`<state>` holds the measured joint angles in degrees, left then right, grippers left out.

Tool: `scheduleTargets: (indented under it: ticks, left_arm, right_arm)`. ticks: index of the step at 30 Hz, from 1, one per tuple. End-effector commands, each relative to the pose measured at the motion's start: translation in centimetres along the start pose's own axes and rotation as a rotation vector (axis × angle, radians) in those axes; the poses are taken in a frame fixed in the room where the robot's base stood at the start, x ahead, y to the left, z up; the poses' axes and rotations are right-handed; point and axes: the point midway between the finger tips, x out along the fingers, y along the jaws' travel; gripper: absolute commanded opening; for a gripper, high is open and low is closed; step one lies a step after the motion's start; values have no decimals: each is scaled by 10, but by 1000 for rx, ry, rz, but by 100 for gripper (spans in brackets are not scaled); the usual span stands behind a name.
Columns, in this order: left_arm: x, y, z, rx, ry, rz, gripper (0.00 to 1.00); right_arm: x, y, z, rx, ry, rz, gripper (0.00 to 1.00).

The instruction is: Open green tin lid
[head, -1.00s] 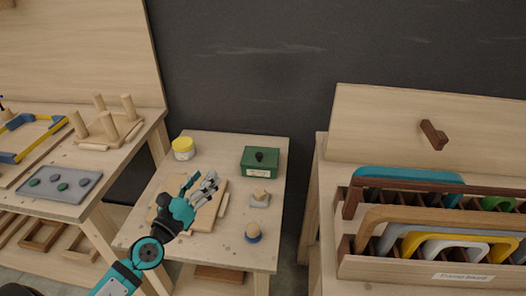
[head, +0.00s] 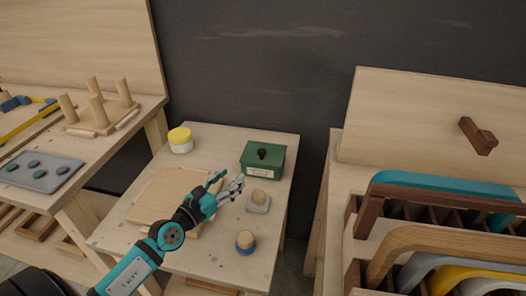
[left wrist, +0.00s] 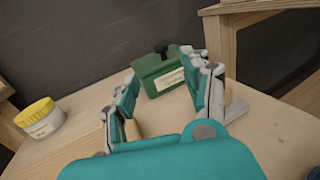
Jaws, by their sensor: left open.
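The green tin (head: 262,163) stands at the back right of the small wooden table, with its lid on. A black knob (head: 263,153) sits on top of the lid. In the left wrist view the tin (left wrist: 160,75) is straight ahead, between and beyond the fingers, its label facing me. My left gripper (head: 230,183) is open and empty above the table, in front and left of the tin, apart from it. In the left wrist view the open fingers (left wrist: 165,100) partly hide the tin's right side. My right gripper is not in view.
A yellow-lidded jar (head: 180,140) stands at the table's back left. A wooden board (head: 165,190) lies under my left arm. Two small round-topped pieces, one on a grey base (head: 259,203) and one blue-based (head: 245,243), stand right of the gripper. A frame rack (head: 440,225) is at the right.

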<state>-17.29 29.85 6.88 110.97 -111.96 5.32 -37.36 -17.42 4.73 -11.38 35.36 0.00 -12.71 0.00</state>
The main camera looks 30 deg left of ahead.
Motion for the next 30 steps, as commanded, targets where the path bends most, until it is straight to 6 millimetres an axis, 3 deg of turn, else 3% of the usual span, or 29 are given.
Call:
scheduleTargets:
  ticks: [5, 18, 24, 30]
  left_arm:
    - [38, 0, 4, -1, -4, 0, 49]
    - [128, -1, 1, -1, -2, -1, 49]
    - [149, -1, 0, 0, 0, -1, 49]
    - [154, -1, 1, -1, 0, -1, 49]
  right_arm:
    - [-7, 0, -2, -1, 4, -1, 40]
    - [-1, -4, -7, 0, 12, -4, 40]
    - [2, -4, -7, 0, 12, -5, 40]
    - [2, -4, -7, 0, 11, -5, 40]
